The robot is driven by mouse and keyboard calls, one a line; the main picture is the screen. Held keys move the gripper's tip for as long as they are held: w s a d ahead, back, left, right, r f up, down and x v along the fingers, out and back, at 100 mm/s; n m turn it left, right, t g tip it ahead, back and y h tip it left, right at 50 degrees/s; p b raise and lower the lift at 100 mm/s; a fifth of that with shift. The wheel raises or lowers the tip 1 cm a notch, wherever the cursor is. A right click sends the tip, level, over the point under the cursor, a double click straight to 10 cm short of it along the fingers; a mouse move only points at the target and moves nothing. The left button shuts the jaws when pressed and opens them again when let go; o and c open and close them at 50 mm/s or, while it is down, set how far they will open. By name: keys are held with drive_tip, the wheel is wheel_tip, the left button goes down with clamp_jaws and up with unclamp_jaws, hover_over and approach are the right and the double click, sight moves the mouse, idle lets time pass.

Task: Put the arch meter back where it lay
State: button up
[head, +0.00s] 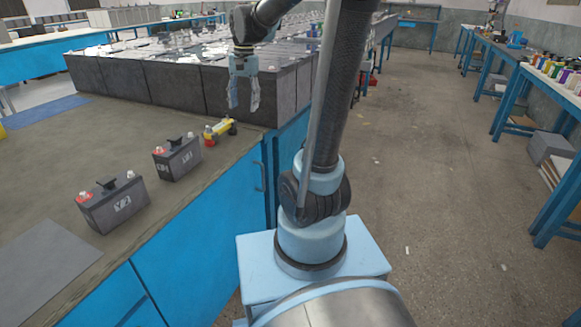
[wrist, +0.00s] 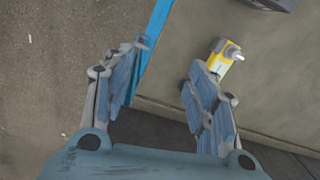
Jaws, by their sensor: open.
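A yellow device with a red end and a grey knob, which looks like the arch meter (head: 220,130), lies on the brown bench top beyond the smaller battery. In the wrist view the yellow device (wrist: 224,60) shows just right of the right finger, partly covered by it. My gripper (head: 243,108) hangs fingers-down in front of the row of dark batteries, higher than the device and to its right in the head view. In the wrist view my gripper (wrist: 168,58) is open, with nothing between its fingers but the bench edge and floor below.
Two dark batteries with red and white terminals, a near one (head: 113,202) and a farther one (head: 177,158), stand on the bench. A long block of dark batteries (head: 175,85) stands behind. A grey mat (head: 45,262) lies at lower left.

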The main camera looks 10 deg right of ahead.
drive_tip(key=s+d+f+n, duration=0.2)
drive_tip(key=s+d+f, duration=0.2)
drive_tip(key=s, duration=0.3)
drive_tip(key=s+d+f+n+t, duration=0.1)
drive_tip(key=s+d+f, duration=0.2)
drive_tip(key=s+f, duration=0.2)
drive_tip(key=s+d+f+n+t+h, duration=0.1)
drive_tip(key=s+d+f, duration=0.3)
drive_tip(key=s, duration=0.7)
drive_tip(key=shift+s+d+f+n, duration=0.15)
drive_tip(key=shift+d+f+n, duration=0.2)
drive_tip(key=shift+f+n, duration=0.45)
